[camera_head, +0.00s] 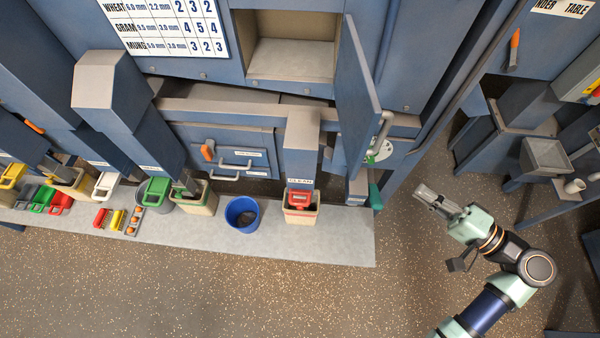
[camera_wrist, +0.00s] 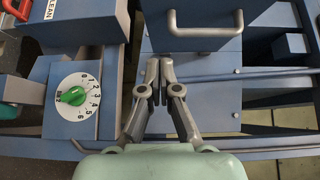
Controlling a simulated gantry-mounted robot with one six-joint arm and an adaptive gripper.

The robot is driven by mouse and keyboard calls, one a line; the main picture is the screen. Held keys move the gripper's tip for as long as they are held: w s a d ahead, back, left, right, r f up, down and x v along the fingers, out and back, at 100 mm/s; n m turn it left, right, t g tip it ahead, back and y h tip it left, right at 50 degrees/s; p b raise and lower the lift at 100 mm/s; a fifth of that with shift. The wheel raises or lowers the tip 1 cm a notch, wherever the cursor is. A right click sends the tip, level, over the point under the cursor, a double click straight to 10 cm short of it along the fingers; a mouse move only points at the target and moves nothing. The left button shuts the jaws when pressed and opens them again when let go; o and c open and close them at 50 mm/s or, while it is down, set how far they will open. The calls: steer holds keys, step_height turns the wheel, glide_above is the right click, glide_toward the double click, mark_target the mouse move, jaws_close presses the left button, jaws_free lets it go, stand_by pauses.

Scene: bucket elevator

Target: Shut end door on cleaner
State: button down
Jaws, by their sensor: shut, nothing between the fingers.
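The blue end door (camera_head: 357,95) on the cleaner stands swung open, beside the square recess (camera_head: 290,60) in the cleaner's face. Its grey bar handle (camera_head: 384,130) is on the right side of the door. My gripper (camera_head: 425,193) is to the right of and below the door in the head view, apart from it. In the wrist view my gripper (camera_wrist: 159,68) has its fingers together with nothing between them. A grey U-shaped handle (camera_wrist: 205,31) on a blue panel shows ahead of the fingertips, untouched; it looks like the door's handle.
A dial with a green knob (camera_wrist: 74,95) is left of the fingers in the wrist view. Buckets, including a blue one (camera_head: 242,214), stand on a grey strip (camera_head: 300,242). Blue machinery (camera_head: 520,105) stands right. The speckled floor (camera_head: 200,285) is open in front.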

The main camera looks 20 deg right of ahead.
steer(key=s+a+p+x, duration=0.1)
steer(key=p+x, duration=0.3)
steer(key=x, duration=0.8)
steer(key=shift+w+a+r, duration=0.15)
steer(key=shift+a+r, duration=0.05)
steer(key=shift+a, duration=0.75)
